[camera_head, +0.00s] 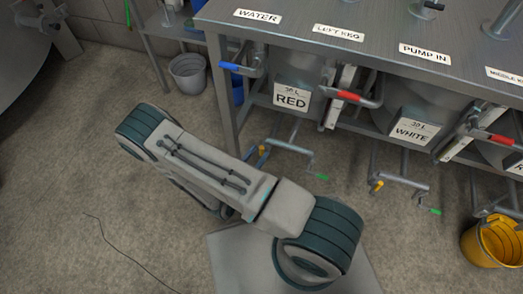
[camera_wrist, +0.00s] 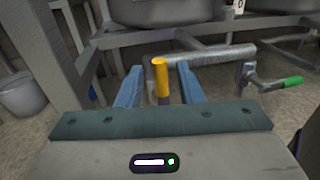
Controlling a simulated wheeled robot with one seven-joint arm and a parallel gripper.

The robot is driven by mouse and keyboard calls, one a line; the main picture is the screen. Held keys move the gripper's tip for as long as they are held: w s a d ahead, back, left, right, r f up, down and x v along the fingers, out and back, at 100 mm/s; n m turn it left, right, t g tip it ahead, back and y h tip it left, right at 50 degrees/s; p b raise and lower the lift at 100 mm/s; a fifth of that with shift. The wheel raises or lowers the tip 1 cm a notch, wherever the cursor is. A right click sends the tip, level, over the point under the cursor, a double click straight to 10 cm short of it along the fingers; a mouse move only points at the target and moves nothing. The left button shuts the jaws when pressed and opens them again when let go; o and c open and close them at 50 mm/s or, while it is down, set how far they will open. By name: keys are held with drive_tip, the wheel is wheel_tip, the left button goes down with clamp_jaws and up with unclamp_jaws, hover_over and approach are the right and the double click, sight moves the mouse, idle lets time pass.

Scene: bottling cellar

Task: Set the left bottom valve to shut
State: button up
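Under the left keg, labelled RED, a low grey pipe (camera_head: 286,145) carries a yellow-handled valve at its left end. The yellow handle (camera_wrist: 161,76) shows in the wrist view, roughly square across the pipe. My gripper (camera_wrist: 160,92) is open, with one blue finger on each side of the yellow handle and a visible gap on both sides. The handle's lower part is hidden behind the gripper body. In the head view my arm hides most of the gripper. A green-handled valve (camera_wrist: 275,81) sits at right on the same pipework.
The steel table (camera_head: 310,60) stands above, its leg (camera_head: 222,95) close left of the gripper. Red levers (camera_head: 348,96) and a blue lever (camera_head: 236,68) hang under its edge. A grey bucket (camera_head: 188,74) is at left, a yellow bucket (camera_head: 495,243) at right.

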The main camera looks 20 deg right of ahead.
drive_tip(key=shift+x, duration=1.4)
clamp_jaws()
